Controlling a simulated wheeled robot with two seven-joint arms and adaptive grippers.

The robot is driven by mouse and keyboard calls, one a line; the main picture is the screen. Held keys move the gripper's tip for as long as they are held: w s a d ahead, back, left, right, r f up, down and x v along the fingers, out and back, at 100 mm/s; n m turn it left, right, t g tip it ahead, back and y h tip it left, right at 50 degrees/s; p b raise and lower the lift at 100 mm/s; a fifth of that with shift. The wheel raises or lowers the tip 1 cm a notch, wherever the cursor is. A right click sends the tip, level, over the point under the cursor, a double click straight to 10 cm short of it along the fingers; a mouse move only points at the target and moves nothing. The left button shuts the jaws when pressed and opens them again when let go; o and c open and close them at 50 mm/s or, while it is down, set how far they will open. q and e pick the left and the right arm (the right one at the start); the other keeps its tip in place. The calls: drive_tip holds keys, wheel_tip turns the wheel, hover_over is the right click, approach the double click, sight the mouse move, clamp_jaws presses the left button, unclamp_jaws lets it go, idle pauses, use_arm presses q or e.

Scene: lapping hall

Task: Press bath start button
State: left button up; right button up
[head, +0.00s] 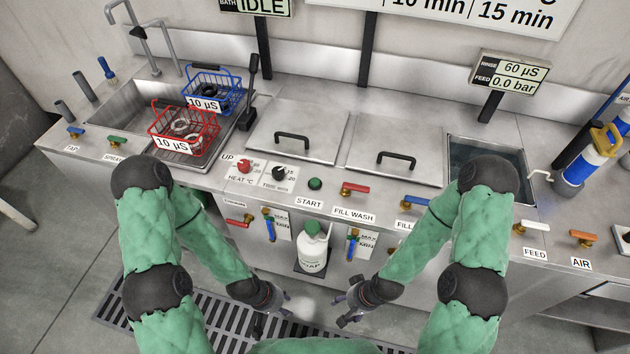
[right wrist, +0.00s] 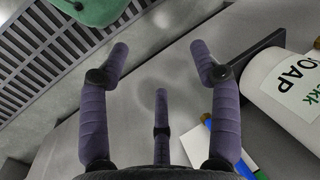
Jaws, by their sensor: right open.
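The green start button (head: 315,184) sits on the front panel of the steel bench, above the label START. It stands between a black knob and a red lever. The bath display (head: 262,6) at the top reads IDLE. My left gripper (head: 284,308) is low in front of the bench, below the button; its fingers are small and I cannot tell whether they are open. My right gripper (head: 345,309) is also low in front of the bench, right of the left one. In the right wrist view its fingers (right wrist: 163,70) are spread and empty. Neither gripper touches the button.
A red heat knob (head: 244,166) and a black timer knob (head: 279,173) lie left of the button, a red fill wash lever (head: 354,189) right. A white soap bottle (head: 313,248) hangs below. Red (head: 186,128) and blue baskets (head: 212,88) stand at the sink.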

clamp_jaws()
idle(1.2)
